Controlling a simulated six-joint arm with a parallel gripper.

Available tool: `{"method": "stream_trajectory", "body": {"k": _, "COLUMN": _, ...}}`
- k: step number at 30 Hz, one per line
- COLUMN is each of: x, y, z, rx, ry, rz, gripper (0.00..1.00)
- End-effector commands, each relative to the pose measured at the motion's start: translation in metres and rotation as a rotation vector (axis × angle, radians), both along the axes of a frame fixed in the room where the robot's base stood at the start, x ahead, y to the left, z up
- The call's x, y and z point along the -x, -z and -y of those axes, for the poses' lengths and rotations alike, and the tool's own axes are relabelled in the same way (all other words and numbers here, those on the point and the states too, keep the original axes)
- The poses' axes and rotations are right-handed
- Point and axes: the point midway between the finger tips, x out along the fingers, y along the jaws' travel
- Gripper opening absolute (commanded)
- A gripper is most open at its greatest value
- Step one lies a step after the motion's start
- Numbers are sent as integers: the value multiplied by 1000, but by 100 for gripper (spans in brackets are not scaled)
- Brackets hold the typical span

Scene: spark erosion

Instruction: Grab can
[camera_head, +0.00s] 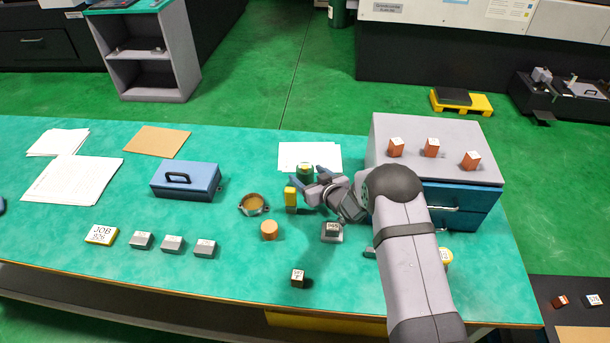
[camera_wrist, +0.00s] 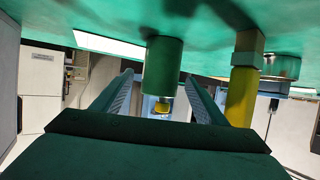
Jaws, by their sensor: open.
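The can (camera_head: 305,174) is a green cylinder standing on the teal bench, in front of white paper sheets. In the wrist view the can (camera_wrist: 163,70) appears upside down, between the tips of my two fingers. My gripper (camera_head: 313,184) is open and low over the bench, with its fingers pointing at the can. In the wrist view a gap shows between the can and each finger of my gripper (camera_wrist: 161,80). I cannot tell how far the fingertips reach along its sides.
A yellow upright object (camera_head: 291,197) stands close by the fingers; it also shows in the wrist view (camera_wrist: 243,92). Near it are a round dish (camera_head: 253,207) and an orange-tan cylinder (camera_head: 269,230). A grey cabinet (camera_head: 420,155) with blue drawers stands to the right.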

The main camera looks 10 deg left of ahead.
Motion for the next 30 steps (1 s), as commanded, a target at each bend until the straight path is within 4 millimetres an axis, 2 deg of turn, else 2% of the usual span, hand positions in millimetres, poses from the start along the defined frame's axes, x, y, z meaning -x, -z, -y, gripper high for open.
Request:
{"method": "stream_trajectory", "body": {"k": 10, "x": -3, "y": 2, "z": -2, "rx": 0, "ry": 0, "rz": 0, "gripper": 67}}
{"method": "stream_trajectory", "body": {"k": 11, "x": -3, "y": 2, "z": -2, "rx": 0, "ry": 0, "rz": 0, "gripper": 64}}
{"method": "stream_trajectory", "body": {"k": 17, "x": -3, "y": 2, "z": -2, "rx": 0, "ry": 0, "rz": 0, "gripper": 16}}
{"method": "stream_trajectory", "body": {"k": 30, "x": -4, "y": -4, "z": -3, "rx": -1, "ry": 0, "rz": 4, "gripper": 15}}
